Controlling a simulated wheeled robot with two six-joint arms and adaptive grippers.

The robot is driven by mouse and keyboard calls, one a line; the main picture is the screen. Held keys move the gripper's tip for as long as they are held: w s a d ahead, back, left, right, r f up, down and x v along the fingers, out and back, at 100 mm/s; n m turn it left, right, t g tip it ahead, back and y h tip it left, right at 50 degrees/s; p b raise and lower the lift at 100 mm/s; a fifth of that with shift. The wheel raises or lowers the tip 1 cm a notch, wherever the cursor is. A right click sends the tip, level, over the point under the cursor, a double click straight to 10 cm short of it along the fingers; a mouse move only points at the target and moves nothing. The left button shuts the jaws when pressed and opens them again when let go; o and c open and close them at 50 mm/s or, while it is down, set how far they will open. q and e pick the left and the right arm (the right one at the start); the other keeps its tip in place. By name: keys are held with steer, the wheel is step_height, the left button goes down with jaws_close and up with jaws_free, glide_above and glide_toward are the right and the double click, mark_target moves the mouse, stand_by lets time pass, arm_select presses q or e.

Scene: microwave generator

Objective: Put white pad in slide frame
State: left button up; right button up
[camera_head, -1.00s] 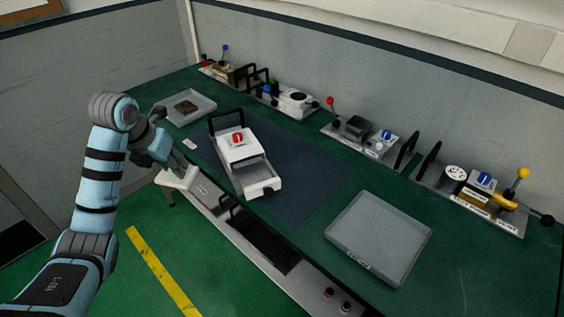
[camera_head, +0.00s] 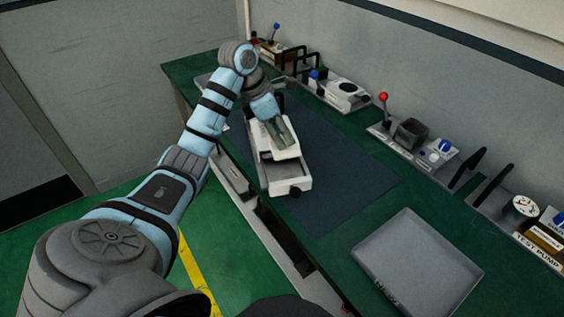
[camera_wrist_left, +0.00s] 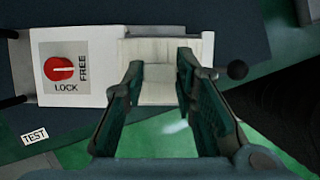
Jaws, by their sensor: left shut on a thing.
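My left gripper (camera_head: 283,138) is over the white slide device (camera_head: 277,176) on the blue mat. It is shut on the white pad (camera_wrist_left: 158,88), which shows pale between the two fingers in the left wrist view. The pad is above or in the slide frame at the device's open end; I cannot tell whether it touches the frame. The device's red knob (camera_wrist_left: 60,69), marked LOCK and FREE, shows beside the frame in the left wrist view. In the head view the gripper and arm hide the knob. My right gripper is not in view.
An empty grey tray (camera_head: 418,262) lies at the right front of the green bench. Levers and panels, including one with a red-knobbed lever (camera_head: 384,97), line the back wall. The blue mat (camera_head: 340,180) right of the device is clear.

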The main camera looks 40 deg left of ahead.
arm_select(q)
steer(key=f, duration=0.4)
steer(key=shift+w, duration=0.3)
steer(key=f, duration=0.4)
steer(key=shift+s+p, duration=0.3)
steer(key=shift+s, duration=0.1)
steer(key=shift+f, duration=0.3)
steer(key=shift+w, duration=0.2)
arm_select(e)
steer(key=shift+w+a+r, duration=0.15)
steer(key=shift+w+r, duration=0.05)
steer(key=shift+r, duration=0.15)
arm_select(q)
steer(key=shift+f, duration=0.2)
steer(key=o, duration=0.9)
steer(key=shift+o, duration=0.2)
steer(key=shift+s+r, duration=0.1)
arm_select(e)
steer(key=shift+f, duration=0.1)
